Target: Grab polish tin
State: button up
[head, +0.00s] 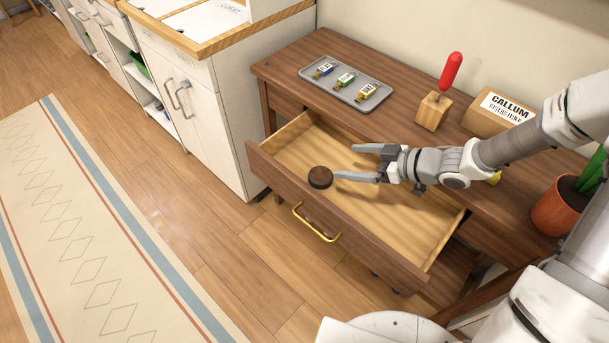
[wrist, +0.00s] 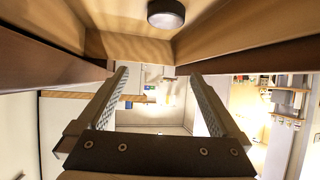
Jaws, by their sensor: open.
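The polish tin (head: 320,178) looks like a small, round, dark brown tin. My gripper (head: 350,162) is open and reaches over the drawer from the right. In the head view its nearer fingertip ends beside the tin's right edge; I cannot tell whether they touch. Nothing shows between the fingers (wrist: 160,76) in the wrist view.
A white cabinet (head: 213,130) stands left. The drawer's middle is bare.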

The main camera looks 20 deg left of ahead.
jog(key=b, duration=0.4)
send_near(323, 176)
jog(key=shift+w+a+f, duration=0.2)
jog(key=shift+w+a, duration=0.25)
jog(key=shift+a, duration=0.35)
jog(key=b+x, duration=0.1)
jog(key=x, duration=0.1)
jog(key=b+x, duration=0.2)
jog(key=x, duration=0.1)
jog(key=b+x, duration=0.1)
jog(key=x, duration=0.1)
jog(key=shift+s+a+f, duration=0.15)
jog(key=shift+s+f, duration=0.1)
jog(key=shift+f, duration=0.05)
jog(key=shift+c, duration=0.2)
jog(key=c, duration=1.2)
